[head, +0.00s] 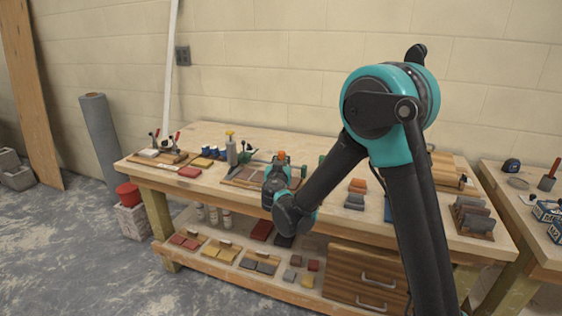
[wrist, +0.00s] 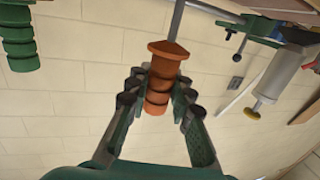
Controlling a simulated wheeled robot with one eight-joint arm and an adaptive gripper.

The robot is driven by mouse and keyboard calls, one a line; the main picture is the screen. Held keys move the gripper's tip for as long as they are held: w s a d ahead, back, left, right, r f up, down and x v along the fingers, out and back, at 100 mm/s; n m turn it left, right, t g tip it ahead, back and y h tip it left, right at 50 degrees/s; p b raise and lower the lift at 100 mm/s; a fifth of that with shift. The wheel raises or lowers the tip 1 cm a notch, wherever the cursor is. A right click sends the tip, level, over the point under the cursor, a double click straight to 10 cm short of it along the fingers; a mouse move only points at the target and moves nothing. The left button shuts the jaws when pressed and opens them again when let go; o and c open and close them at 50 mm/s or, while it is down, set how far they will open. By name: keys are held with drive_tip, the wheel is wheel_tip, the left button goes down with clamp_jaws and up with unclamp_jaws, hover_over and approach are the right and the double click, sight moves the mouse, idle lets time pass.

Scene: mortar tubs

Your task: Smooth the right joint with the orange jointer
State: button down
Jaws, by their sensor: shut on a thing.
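My gripper (wrist: 157,88) is shut on the ribbed orange handle of the jointer (wrist: 168,60) in the wrist view. In the head view a bit of the orange handle (head: 281,155) shows at my gripper (head: 279,168), over the back middle of the bench. A brown panel (head: 240,178) lies just left of my gripper, partly covered by my arm. I cannot make out the right joint on it.
A green handle (wrist: 18,40) is close by at the left of the wrist view. Blue pieces (head: 208,152) and a clamped board (head: 165,158) lie farther left. Small blocks (head: 356,193) sit right of my gripper.

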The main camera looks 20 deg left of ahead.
drive_tip(key=shift+w, duration=0.45)
drive_tip(key=shift+w+d, duration=0.1)
drive_tip(key=shift+w, duration=0.05)
drive_tip(key=shift+w, duration=0.6)
drive_tip(key=shift+w, duration=0.15)
drive_tip(key=shift+w, duration=0.55)
drive_tip(key=shift+d, duration=0.1)
drive_tip(key=shift+w, duration=0.75)
drive_tip(key=shift+w+f, duration=0.1)
drive_tip(key=shift+w, duration=0.6)
